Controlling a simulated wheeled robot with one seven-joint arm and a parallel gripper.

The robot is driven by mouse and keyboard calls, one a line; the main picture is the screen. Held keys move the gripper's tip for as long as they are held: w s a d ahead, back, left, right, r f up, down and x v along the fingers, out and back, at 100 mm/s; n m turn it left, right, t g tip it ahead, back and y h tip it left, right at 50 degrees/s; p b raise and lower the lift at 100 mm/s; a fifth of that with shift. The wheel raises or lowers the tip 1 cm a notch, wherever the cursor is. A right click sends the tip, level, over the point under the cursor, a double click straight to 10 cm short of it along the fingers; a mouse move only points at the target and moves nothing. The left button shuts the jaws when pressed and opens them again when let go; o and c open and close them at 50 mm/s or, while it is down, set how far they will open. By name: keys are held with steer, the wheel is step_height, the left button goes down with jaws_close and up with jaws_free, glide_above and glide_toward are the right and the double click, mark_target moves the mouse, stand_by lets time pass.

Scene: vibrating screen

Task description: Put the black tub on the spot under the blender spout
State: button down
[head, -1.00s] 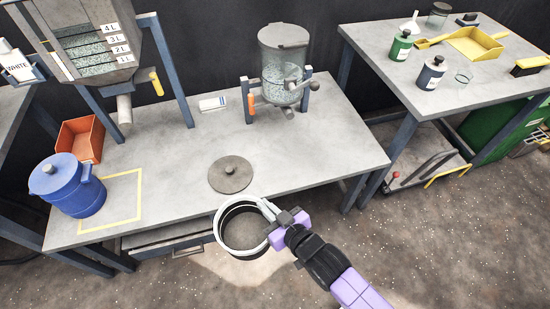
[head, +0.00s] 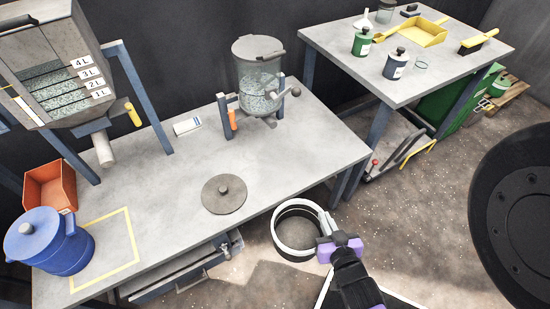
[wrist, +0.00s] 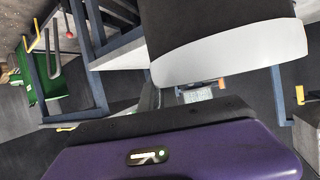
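The black tub (head: 298,208), with a white rim, hangs in front of the bench's front edge, over the floor. My gripper (head: 327,244) is shut on the right side of its rim. The tub looks empty. In the wrist view the tub (wrist: 225,45) is a dark wall with a white band, close beyond my purple gripper body; the fingertips are hidden there. The blender (head: 260,80), a clear drum with grey-green contents, stands at the back right of the bench. Its spout (head: 269,123) seems to be the short grey pipe underneath. No marked spot shows there.
A blue canister (head: 60,243) and an orange bin (head: 49,187) are at the left, near a hopper (head: 50,75). A second table (head: 350,65) stands right. Bench around the lid is clear.

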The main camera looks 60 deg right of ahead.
steer(key=w+d+b, duration=0.2)
steer(key=w+d, duration=0.7)
steer(key=d, duration=0.3)
steer(key=w+d+b, duration=0.2)
steer(key=w+d, duration=0.8)
steer(key=d, duration=0.3)
steer(key=shift+w+d+f, duration=0.2)
steer(key=shift+w+f, duration=0.05)
steer(key=shift+f, duration=0.2)
steer(key=c, duration=1.6)
jaws_free()
